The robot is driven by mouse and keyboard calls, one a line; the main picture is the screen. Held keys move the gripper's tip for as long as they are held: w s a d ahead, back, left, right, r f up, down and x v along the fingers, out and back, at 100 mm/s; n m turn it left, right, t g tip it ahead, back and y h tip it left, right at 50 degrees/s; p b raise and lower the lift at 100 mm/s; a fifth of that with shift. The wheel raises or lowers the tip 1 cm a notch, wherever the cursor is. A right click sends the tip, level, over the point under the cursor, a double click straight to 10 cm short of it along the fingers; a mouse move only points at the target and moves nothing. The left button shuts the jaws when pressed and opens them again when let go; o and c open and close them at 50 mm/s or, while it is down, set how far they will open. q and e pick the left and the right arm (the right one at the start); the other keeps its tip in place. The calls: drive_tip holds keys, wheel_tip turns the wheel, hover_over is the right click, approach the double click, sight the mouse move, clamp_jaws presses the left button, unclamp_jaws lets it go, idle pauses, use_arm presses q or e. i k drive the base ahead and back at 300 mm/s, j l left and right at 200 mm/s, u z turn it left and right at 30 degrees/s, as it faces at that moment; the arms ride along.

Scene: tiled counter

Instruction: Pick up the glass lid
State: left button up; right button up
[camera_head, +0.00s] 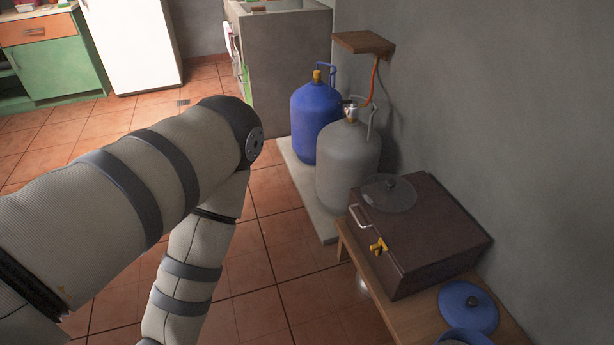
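A round, see-through glass lid (389,193) with a small dark knob lies on top of a dark brown box (428,227), near its back left corner. The box stands on a low wooden table (408,314). My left arm comes in from the left, bends at a joint left of the gas bottles, and runs down out of the bottom edge. Its gripper is out of the picture. My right arm and gripper do not show.
A blue gas bottle (314,119) and a grey one (347,165) stand on a slab (322,226) behind the box. A blue lid (468,308) and part of a blue pot (465,338) are at the table's front. A grey wall (520,110) bounds the right. Tiled floor lies left.

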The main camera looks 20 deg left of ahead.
sight(384, 192)
drive_tip(key=u, duration=0.15)
drive_tip(key=z, duration=1.95)
drive_tip(key=j, duration=0.9)
drive_tip(key=j+z, duration=0.15)
drive_tip(key=j, duration=1.6)
drive_tip(key=k+j+z, duration=0.15)
drive_tip(key=j, duration=0.75)
